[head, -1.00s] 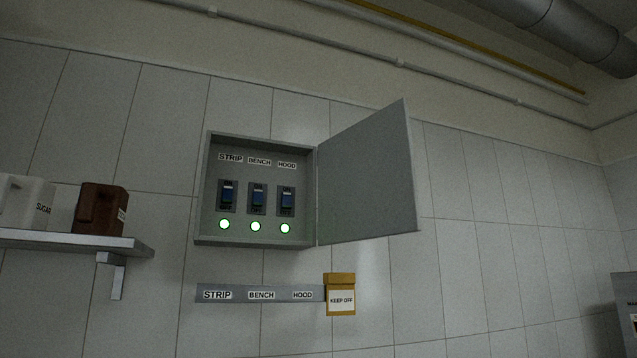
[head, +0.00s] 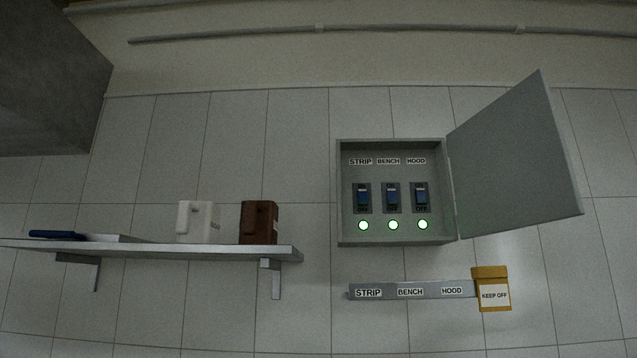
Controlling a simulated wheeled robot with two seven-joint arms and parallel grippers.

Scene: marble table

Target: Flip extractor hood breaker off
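The grey breaker box (head: 398,239) is fixed to the tiled wall right of centre in the head view. Its door (head: 515,160) stands open to the right. Inside are three blue switches under the labels STRIP, BENCH and HOOD. The hood breaker (head: 421,195) is the rightmost one. The strip breaker (head: 362,197) is on the left and the bench breaker (head: 392,196) in the middle. The green lamp under the hood breaker (head: 422,225) is lit, as are the other two lamps. Neither of my grippers is in view.
A grey label strip (head: 388,291) and a yellow KEEP OFF box (head: 492,290) are below the breaker box. A wall shelf (head: 150,250) at left holds a white container (head: 195,222), a brown container (head: 258,222) and a dark blue object (head: 56,235).

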